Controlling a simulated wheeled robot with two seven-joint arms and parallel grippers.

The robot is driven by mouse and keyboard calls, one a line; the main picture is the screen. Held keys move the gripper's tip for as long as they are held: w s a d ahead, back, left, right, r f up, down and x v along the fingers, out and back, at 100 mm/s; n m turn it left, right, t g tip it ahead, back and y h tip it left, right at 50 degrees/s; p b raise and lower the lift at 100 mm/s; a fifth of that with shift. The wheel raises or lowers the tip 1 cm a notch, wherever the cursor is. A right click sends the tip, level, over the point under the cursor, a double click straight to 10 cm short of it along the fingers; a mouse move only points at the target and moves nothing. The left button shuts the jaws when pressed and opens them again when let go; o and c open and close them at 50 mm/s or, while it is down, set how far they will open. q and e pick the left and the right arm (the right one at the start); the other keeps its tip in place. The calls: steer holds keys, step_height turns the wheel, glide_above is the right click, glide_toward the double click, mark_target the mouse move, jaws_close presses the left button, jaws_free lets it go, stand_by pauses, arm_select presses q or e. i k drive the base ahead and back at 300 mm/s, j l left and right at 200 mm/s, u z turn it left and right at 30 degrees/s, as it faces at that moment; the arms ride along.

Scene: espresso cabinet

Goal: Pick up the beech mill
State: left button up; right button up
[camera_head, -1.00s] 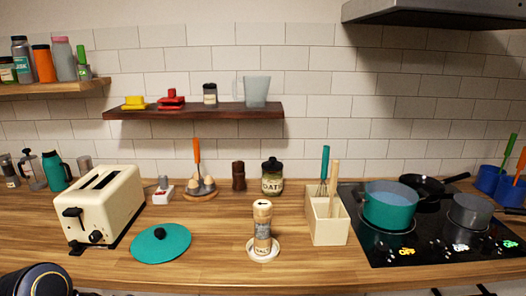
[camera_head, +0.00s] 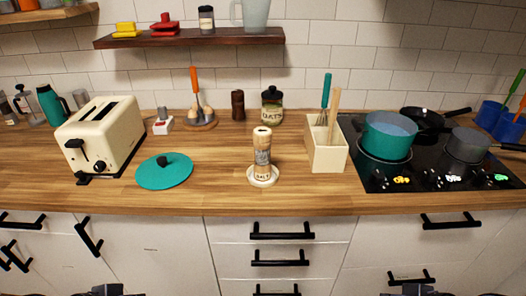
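The beech mill (camera_head: 262,150), pale wood with a clear middle and a label reading SALT, stands upright on a small round white dish (camera_head: 263,181) near the counter's front, at the centre of the head view. A dark brown mill (camera_head: 238,106) stands further back by the wall. The tips of my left gripper (camera_head: 107,291) and my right gripper (camera_head: 411,291) just show at the bottom edge, in front of the cabinet and far from the mill. Most of each gripper is cut off, so their opening cannot be told.
A teal lid (camera_head: 164,172) and cream toaster (camera_head: 101,138) lie left of the mill. A cream utensil box (camera_head: 327,155) is close on its right, then the hob (camera_head: 440,172) with pots. An oats jar (camera_head: 272,108) stands behind. Counter in front of the mill is clear.

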mark_target(262, 151)
steer(key=i+l, duration=0.15)
steer(key=i+l+u, duration=0.15)
steer(key=u, duration=0.2)
steer(key=i+l+u, duration=0.1)
steer(key=l+u, duration=0.65)
steer(key=i+j, duration=0.05)
steer(key=j, duration=0.05)
